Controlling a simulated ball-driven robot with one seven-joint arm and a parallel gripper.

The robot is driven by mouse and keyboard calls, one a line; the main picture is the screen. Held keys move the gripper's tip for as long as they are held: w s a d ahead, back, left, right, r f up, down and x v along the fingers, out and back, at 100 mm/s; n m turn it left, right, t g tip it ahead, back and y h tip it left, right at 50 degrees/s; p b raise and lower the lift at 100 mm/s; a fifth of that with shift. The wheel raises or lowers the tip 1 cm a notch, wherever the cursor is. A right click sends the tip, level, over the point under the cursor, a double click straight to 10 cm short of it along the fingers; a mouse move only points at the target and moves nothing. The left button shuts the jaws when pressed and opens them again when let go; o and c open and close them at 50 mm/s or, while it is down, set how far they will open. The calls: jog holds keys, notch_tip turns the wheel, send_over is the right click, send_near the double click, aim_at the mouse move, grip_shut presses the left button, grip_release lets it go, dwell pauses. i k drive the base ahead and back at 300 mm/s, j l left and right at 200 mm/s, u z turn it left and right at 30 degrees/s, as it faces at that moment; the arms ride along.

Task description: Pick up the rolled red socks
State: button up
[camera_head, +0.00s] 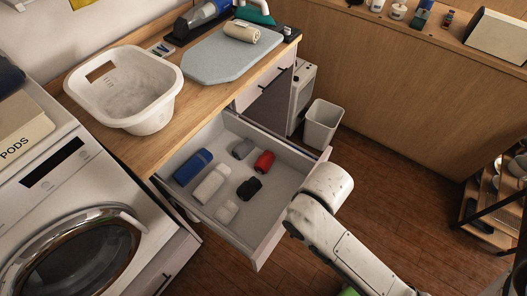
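The rolled red socks (264,163) lie in an open white drawer (262,236), on its right side near the back. They look like a small red roll. A grey roll (243,149) lies just left of them and a black roll (249,188) lies just in front of them. My white arm (345,245) comes up from the lower right, with its rounded joint beside the drawer's front right corner. My gripper itself does not show, so its state cannot be seen. The arm is apart from the red socks in the picture.
A blue roll (193,166), a white roll (211,184) and a pale small roll (226,212) share the drawer. A white basin (125,88) and a grey board (225,58) sit on the counter above. A washing machine (75,210) stands left; a white bin (322,124) stands behind.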

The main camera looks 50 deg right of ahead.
aim_at(264, 164)
jog(key=i+j+z, duration=0.4)
jog(key=j, duration=0.2)
jog(key=i+j+z, duration=0.2)
jog(key=j, duration=0.15)
jog(key=j+z, duration=0.2)
jog(key=j, duration=0.15)
jog(key=i+j+z, duration=0.2)
jog(key=j+z, duration=0.15)
jog(key=j, duration=0.15)
